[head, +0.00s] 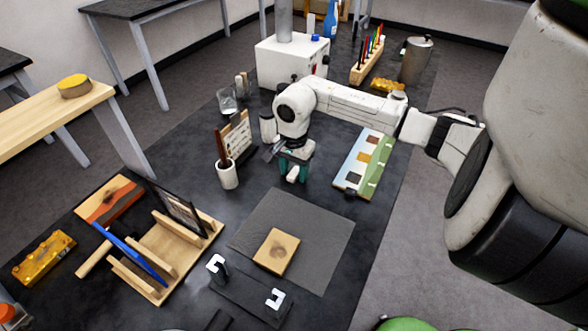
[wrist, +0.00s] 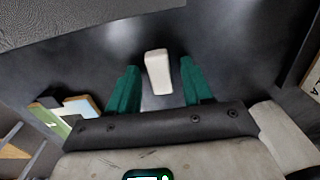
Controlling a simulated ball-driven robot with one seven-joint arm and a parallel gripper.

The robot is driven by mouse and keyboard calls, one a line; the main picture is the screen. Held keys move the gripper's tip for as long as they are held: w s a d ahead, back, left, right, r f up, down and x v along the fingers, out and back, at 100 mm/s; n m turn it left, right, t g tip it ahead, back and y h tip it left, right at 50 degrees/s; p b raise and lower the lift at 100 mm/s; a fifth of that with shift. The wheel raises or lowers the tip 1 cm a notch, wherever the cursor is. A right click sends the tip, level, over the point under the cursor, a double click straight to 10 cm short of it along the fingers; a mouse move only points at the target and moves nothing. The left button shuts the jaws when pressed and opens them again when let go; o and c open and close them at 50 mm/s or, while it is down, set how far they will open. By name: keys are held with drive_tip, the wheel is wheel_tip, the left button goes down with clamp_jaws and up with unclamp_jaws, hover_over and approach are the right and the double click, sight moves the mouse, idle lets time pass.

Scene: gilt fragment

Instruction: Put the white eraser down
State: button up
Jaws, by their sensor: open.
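The white eraser (wrist: 158,72) is a small pale block. In the wrist view it shows against the dark tabletop, between and slightly beyond the tips of my gripper's green fingers. My gripper (wrist: 155,84) is open, with a dark gap on each side of the eraser, so neither finger touches it. In the head view my gripper (head: 292,170) points down, low over the middle of the dark table (head: 262,178). The fingers and wrist mostly hide the eraser there.
A paint box (head: 363,160) lies right of my gripper. A white cup (head: 227,176) with a brush and a small upright board (head: 236,138) stand left. A grey mat (head: 318,235) with a wooden tile (head: 276,251) and a wooden rack (head: 158,248) are nearer. A white machine (head: 291,62) stands behind.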

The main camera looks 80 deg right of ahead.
sight(295, 172)
drive_tip(key=shift+r, duration=0.1)
wheel_tip(295, 172, up, 12)
drive_tip(key=b, duration=0.1)
idle(0.4)
drive_tip(key=shift+s, duration=0.1)
idle(0.5)
